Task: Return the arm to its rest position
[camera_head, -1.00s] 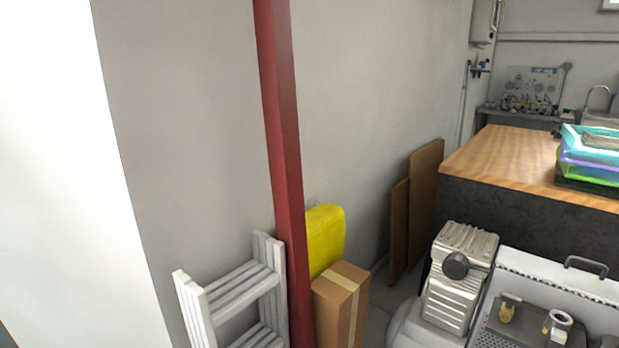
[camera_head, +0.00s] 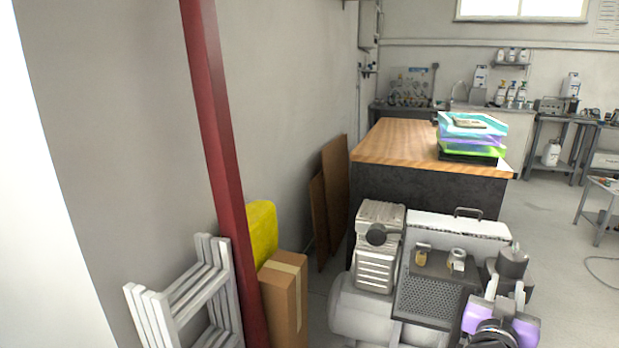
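My gripper (camera_head: 505,292), with purple and white parts and a black ring behind it, is at the bottom right of the head view. Its two pale fingers point away from me and stand apart, with nothing seen held between them. It is in front of the right end of the dental compressor (camera_head: 376,262). Whether it touches the compressor cannot be told. The rest of my arm is cut off by the lower edge of the picture.
A wood-topped counter (camera_head: 392,142) with stacked coloured trays (camera_head: 470,136) stands behind the compressor. On the left are a red post (camera_head: 212,120), a white stepladder (camera_head: 190,290), a cardboard box (camera_head: 285,300) and a yellow object (camera_head: 262,232). Open floor (camera_head: 560,235) lies at right.

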